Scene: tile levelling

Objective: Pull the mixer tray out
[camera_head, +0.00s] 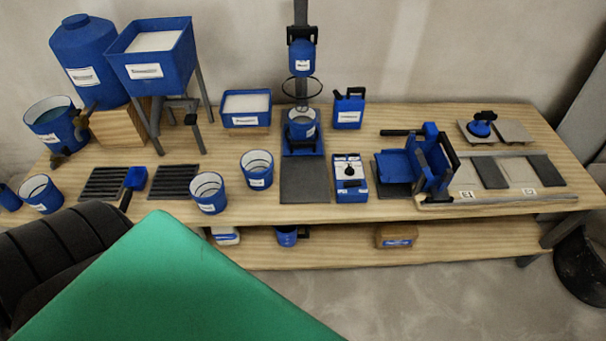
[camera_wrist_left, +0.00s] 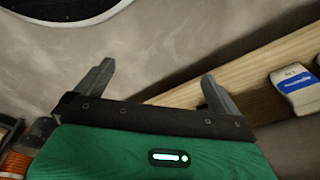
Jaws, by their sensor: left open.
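The blue mixer (camera_head: 302,58) stands on a post at the back middle of the bench, with a dark ring below its head. Under it, a blue tray (camera_head: 303,147) holds a blue bucket (camera_head: 303,124). A dark plate (camera_head: 304,182) lies directly in front of the tray. My left gripper (camera_wrist_left: 155,88) shows in the left wrist view with its fingers apart and nothing between them, away from the tray. The tray is not in that view. My right gripper is in neither view.
Blue buckets (camera_head: 257,170) (camera_head: 208,193) stand left of the dark plate, and a blue box (camera_head: 350,178) stands right of it. In the left wrist view, a white and blue bag (camera_wrist_left: 297,90) lies by a wooden board (camera_wrist_left: 235,77).

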